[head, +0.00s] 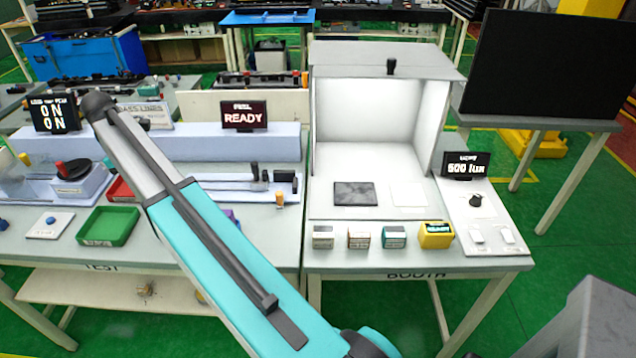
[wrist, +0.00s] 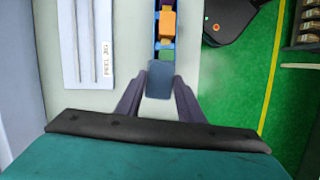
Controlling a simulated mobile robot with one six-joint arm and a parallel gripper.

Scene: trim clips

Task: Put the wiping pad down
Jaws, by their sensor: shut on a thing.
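My gripper (wrist: 159,92) shows in the wrist view, its two dark fingers closed on a small slate-blue block, which looks like the wiping pad (wrist: 159,80). The pad is held over or at the near end of a narrow row of coloured pieces; I cannot tell whether it touches anything below. In the head view my arm crosses the left bench, and the gripper and pad cannot be made out there.
A white plate marked PEEL JIG (wrist: 87,42) lies left of the gripper. An orange piece (wrist: 167,24) lies just ahead. In the head view, a green tray (head: 108,226) stands left of my arm. The white booth (head: 368,160) holds a dark plate (head: 354,193) and a white sheet (head: 408,194).

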